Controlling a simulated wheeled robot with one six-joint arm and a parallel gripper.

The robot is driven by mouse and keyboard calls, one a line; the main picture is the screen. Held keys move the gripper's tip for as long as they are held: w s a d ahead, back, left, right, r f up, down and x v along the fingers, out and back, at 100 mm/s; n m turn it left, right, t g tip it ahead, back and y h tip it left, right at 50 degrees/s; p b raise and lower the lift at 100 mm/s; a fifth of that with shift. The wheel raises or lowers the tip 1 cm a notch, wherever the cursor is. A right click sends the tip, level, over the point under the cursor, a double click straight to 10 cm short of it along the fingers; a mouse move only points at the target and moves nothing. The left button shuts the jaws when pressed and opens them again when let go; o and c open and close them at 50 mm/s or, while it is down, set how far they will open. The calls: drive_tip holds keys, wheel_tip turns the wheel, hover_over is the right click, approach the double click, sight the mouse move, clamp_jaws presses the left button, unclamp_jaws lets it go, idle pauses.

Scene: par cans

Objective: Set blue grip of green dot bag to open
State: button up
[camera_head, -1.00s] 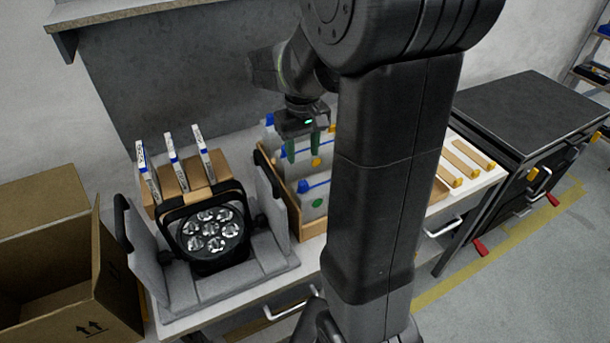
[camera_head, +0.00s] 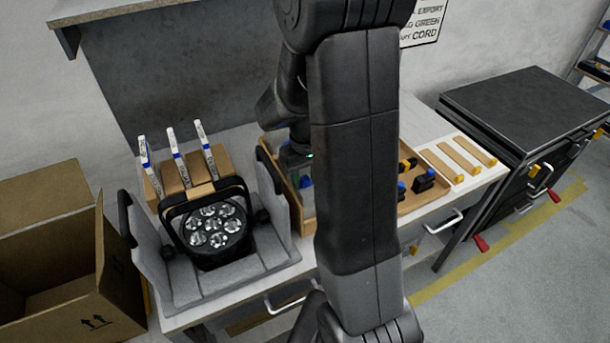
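The wooden tray (camera_head: 279,180) stands on the bench, largely behind my arm. The front bag with the green dot is almost wholly hidden by my arm. A small blue piece (camera_head: 305,182) shows at the arm's left edge, and I cannot tell whether it is that bag's grip. My gripper (camera_head: 296,159) is low over the tray, close above this blue piece. Its small green light shows, but its fingers are mostly hidden, so I cannot tell whether they are open or touch anything.
A multi-lens lamp (camera_head: 214,232) sits in a grey cradle left of the tray. Behind it stand white-and-blue pens in a brown block (camera_head: 197,170). An open cardboard box (camera_head: 65,255) is at far left. Black clips (camera_head: 425,181) lie in the tray's right part, near wooden strips (camera_head: 462,160).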

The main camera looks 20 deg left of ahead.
clamp_jaws()
drive_tip(key=w+d, duration=0.6)
drive_tip(key=w, duration=0.1)
drive_tip(key=w+d, duration=0.3)
drive_tip(key=w, duration=0.1)
drive_tip(key=shift+w+d, duration=0.25)
drive_tip(key=shift+d, duration=0.15)
drive_tip(key=shift+o, duration=1.3)
unclamp_jaws()
wheel_tip(320, 180, up, 14)
drive_tip(key=b, duration=0.1)
drive_tip(key=shift+b, duration=0.4)
drive_tip(key=shift+f, duration=0.2)
